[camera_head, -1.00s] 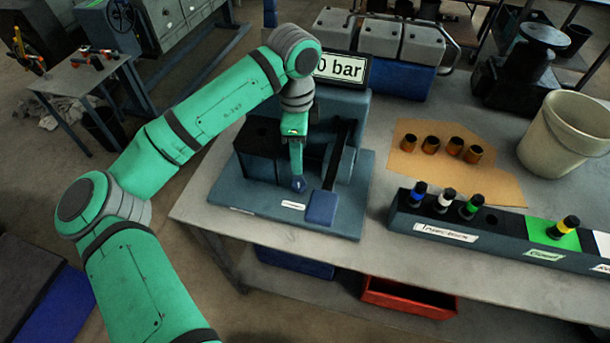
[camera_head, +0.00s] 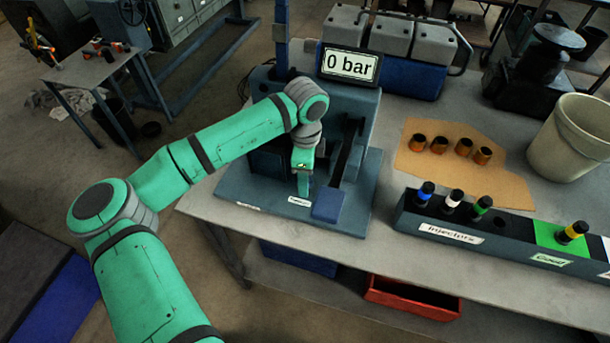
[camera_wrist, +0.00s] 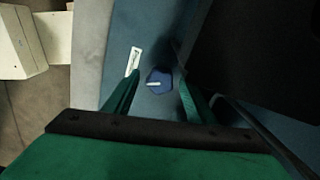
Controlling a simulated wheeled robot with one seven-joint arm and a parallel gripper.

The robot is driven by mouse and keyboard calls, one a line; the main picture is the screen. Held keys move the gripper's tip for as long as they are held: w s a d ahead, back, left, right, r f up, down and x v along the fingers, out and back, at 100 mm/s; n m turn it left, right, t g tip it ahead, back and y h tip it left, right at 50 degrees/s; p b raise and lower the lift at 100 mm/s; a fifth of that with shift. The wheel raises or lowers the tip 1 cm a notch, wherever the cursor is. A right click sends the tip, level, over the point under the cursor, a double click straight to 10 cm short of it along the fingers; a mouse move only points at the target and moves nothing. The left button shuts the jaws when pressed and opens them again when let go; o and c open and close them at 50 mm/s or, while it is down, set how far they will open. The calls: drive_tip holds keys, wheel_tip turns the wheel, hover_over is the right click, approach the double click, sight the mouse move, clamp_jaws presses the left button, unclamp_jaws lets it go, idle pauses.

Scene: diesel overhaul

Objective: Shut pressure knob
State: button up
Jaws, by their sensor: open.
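The pressure knob (camera_wrist: 158,82) is a small blue knob with a white pointer line, on the blue-grey base of the tester. In the wrist view it lies beyond and between my two green fingers. My gripper (camera_wrist: 155,98) is open, with one finger on each side of the knob; I cannot tell whether either touches it. In the head view my gripper (camera_head: 303,192) points down over the front of the tester base (camera_head: 245,190) and hides the knob. The display (camera_head: 350,66) reads 0 bar.
A lever with a blue pad (camera_head: 328,205) stands just right of my gripper. A labelled injector rack (camera_head: 415,222), cardboard with several brass-coloured parts (camera_head: 510,185) and a pale bucket (camera_head: 575,135) are farther right on the bench. A red bin (camera_head: 412,298) is below.

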drive_tip(key=c, duration=1)
drive_tip(key=shift+m, duration=2.3)
drive_tip(key=shift+c, duration=0.2)
drive_tip(key=o, duration=1)
drive_tip(key=shift+o, duration=0.2)
drive_tip(key=shift+r, duration=0.1)
wheel_tip(320, 180, up, 11)
